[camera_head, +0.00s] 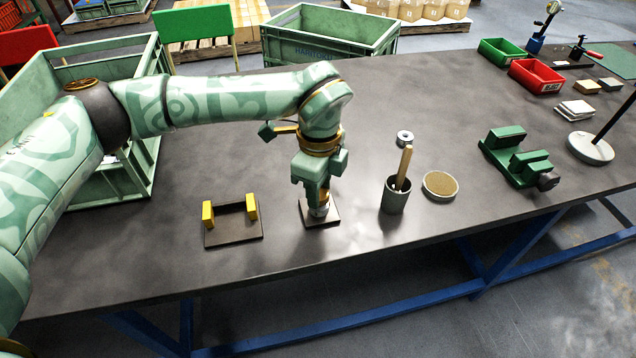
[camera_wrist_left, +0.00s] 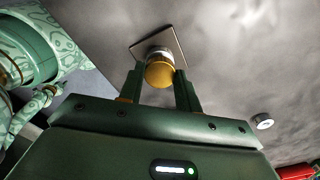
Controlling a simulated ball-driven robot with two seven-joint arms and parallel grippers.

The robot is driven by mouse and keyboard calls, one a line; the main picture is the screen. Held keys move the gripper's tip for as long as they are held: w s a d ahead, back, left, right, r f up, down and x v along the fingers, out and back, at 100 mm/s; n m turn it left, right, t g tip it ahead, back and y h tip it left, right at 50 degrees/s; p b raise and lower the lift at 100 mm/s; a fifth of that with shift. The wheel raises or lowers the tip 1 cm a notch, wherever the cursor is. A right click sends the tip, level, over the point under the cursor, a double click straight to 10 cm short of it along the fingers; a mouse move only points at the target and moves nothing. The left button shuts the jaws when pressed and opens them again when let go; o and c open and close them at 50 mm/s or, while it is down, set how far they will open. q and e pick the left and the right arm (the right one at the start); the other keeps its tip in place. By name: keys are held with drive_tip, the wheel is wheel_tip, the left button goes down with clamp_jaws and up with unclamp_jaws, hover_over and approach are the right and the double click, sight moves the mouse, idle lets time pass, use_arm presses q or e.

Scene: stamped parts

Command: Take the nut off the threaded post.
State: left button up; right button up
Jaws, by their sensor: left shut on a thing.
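The fingers hide part of the nut and post in the head view. My right gripper is not in view.
A dark fixture with yellow blocks (camera_head: 234,222) lies left of the plate. A grey cup with a wooden-handled brush (camera_head: 394,196), a round dish (camera_head: 440,185) and a loose silver ring (camera_head: 404,138) are to the right. A green vise (camera_head: 520,158) stands further right.

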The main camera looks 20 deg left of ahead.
use_arm(q)
drive_tip(key=shift+n+p, duration=0.65)
drive_tip(key=shift+n, duration=0.45)
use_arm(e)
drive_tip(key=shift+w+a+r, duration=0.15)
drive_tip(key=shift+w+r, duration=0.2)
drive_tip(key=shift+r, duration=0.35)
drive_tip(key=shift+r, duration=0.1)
use_arm(q)
drive_tip(key=shift+r+n+p, duration=0.15)
drive_tip(key=shift+n+p, duration=0.6)
drive_tip(key=shift+n, duration=0.05)
drive_tip(key=shift+n+p, duration=0.75)
drive_tip(key=shift+n, duration=0.35)
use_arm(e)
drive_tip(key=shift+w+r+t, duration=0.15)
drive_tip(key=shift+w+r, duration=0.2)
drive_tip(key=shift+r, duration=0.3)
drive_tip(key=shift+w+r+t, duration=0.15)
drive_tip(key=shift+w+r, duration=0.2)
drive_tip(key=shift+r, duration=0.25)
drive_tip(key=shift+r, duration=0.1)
